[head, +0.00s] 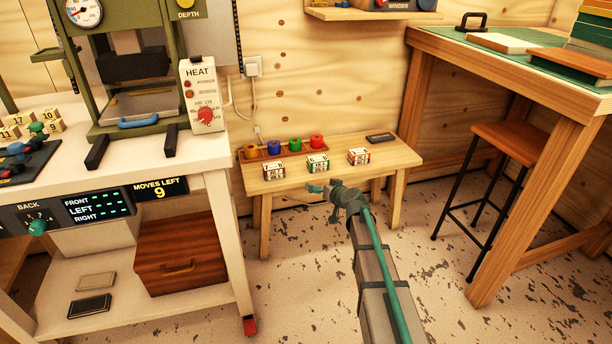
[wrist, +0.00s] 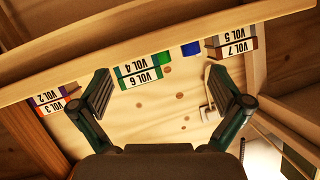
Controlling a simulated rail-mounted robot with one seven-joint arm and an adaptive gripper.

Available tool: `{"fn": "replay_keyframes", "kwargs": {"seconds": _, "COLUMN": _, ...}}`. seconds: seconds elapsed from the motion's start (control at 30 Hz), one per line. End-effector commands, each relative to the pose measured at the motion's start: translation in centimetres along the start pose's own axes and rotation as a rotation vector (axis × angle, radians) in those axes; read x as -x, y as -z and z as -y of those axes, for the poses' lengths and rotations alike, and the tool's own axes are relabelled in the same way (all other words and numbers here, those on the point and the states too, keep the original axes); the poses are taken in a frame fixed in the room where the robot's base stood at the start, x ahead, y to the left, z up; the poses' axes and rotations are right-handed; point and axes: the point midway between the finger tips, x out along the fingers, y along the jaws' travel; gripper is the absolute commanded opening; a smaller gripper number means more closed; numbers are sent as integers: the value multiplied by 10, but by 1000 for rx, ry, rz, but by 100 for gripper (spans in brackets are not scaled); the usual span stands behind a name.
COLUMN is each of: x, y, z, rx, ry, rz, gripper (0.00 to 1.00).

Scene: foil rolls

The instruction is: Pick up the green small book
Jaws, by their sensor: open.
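Small book stacks stand on the low wooden bench (head: 290,184) in the head view. The middle stack, with green covers (head: 318,164), also shows in the wrist view as VOL 4 and VOL 6 (wrist: 140,72), upside down. It appears between my two fingers, ahead of them and apart from them. My gripper (head: 322,188) is open and empty in front of the bench's front edge; in the wrist view its fingers (wrist: 164,92) are spread wide.
Other book stacks stand left (head: 274,170) and right (head: 359,157) of the middle one. Behind them is a rack with colored rolls (head: 295,145), and a dark flat item (head: 380,138) lies at the back right. A press table (head: 190,150) and a stool (head: 510,145) flank the bench.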

Motion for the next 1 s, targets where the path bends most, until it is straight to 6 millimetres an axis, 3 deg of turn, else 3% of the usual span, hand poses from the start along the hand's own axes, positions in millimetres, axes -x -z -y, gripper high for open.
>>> {"fn": "replay_keyframes", "kwargs": {"seconds": 0.03, "x": -7, "y": 29, "z": -8, "rx": 28, "ry": -24, "rz": -70, "gripper": 100}}
{"fn": "replay_keyframes", "kwargs": {"seconds": 0.07, "x": -8, "y": 39, "z": -11, "rx": 44, "ry": -42, "rz": -100, "gripper": 100}}
{"fn": "replay_keyframes", "kwargs": {"seconds": 0.2, "x": -8, "y": 58, "z": -28, "rx": 116, "ry": -122, "rz": -182, "gripper": 100}}
{"fn": "replay_keyframes", "kwargs": {"seconds": 0.43, "x": -10, "y": 64, "z": -37, "rx": 219, "ry": -174, "rz": -199, "gripper": 100}}
{"fn": "replay_keyframes", "kwargs": {"seconds": 0.8, "x": -56, "y": 74, "z": -44, "rx": 223, "ry": -172, "rz": -197, "gripper": 100}}
{"fn": "replay_keyframes", "kwargs": {"seconds": 1.0, "x": -65, "y": 75, "z": -46, "rx": 222, "ry": -172, "rz": -197, "gripper": 100}}
